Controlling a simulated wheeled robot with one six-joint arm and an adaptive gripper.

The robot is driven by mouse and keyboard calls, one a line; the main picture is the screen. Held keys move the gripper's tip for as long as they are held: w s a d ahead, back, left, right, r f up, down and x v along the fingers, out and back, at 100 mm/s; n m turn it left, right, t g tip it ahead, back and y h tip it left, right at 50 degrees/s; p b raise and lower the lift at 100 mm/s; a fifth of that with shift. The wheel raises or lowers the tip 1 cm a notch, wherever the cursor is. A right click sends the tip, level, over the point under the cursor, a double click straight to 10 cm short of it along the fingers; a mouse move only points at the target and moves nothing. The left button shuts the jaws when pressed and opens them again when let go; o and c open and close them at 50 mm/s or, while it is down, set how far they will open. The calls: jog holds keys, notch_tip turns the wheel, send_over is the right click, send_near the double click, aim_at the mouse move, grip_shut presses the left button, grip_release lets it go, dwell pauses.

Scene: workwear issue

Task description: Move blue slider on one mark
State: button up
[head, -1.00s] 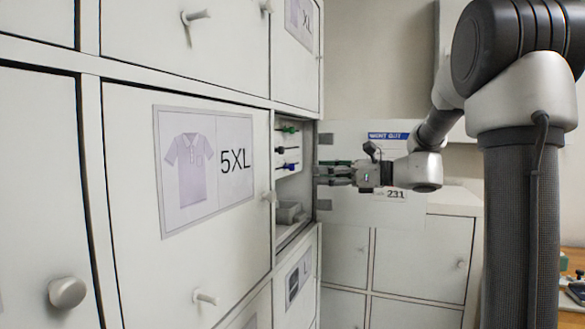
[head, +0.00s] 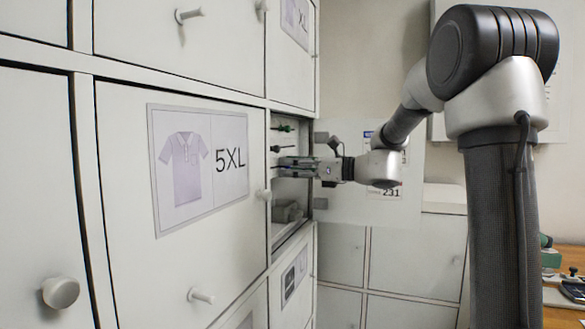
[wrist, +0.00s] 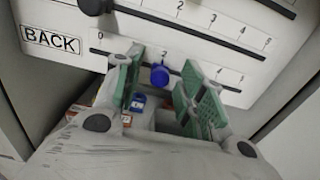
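The blue slider (wrist: 159,75) is a round knob on the lowest visible scale of a white panel (wrist: 160,32) in the wrist view. It stands between my gripper's (wrist: 163,80) two green-padded fingers, with a gap on each side. The gripper is open. The knob appears near the second mark, but I cannot tell exactly. In the head view, my gripper (head: 296,166) reaches into the open locker, and its fingers largely hide the blue slider.
A black slider (wrist: 95,5) sits on the scale above, near a BACK label (wrist: 50,40). A green slider (head: 286,128) is higher up. The 5XL door (head: 200,165) is left, and the open locker door (head: 345,195) right.

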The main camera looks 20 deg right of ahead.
jog(key=shift+c, duration=0.5)
grip_shut()
jog(key=shift+w+d, duration=0.55)
jog(key=shift+w, duration=0.2)
jog(key=shift+w+d, duration=0.55)
jog(key=shift+w, duration=0.2)
jog(key=shift+o, duration=0.5)
grip_release()
jog(key=shift+s, duration=0.1)
jog(key=v, duration=1.2)
